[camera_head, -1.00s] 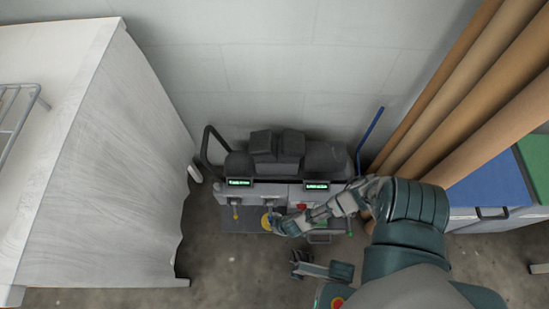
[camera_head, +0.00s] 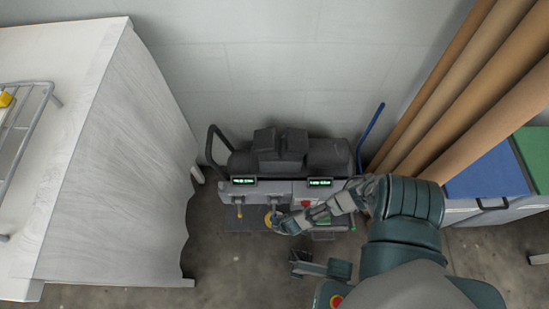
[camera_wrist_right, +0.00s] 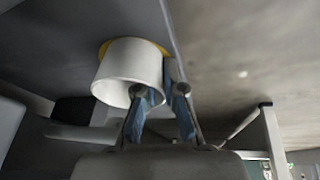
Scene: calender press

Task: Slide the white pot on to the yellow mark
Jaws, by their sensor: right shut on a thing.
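In the right wrist view the white pot (camera_wrist_right: 124,72) appears upside down, its base against the grey ledge. The yellow mark (camera_wrist_right: 104,49) shows as a thin rim on both sides of the base, so the pot covers most of it. My right gripper (camera_wrist_right: 160,97) is shut on the pot's wall at the open end, one blue-padded finger in front of the opening and one beside the outside. In the head view my right gripper (camera_head: 280,224) is at the press's front ledge, next to the yellow mark (camera_head: 268,218); the pot is not clear there. My left gripper is not in view.
The calender press (camera_head: 285,160) stands against the wall with two green displays. A whitish cabinet (camera_head: 115,150) is at the left with a wire rack (camera_head: 22,140) on it. Brown rolls (camera_head: 455,110) and blue and green lidded bins (camera_head: 485,175) are at the right.

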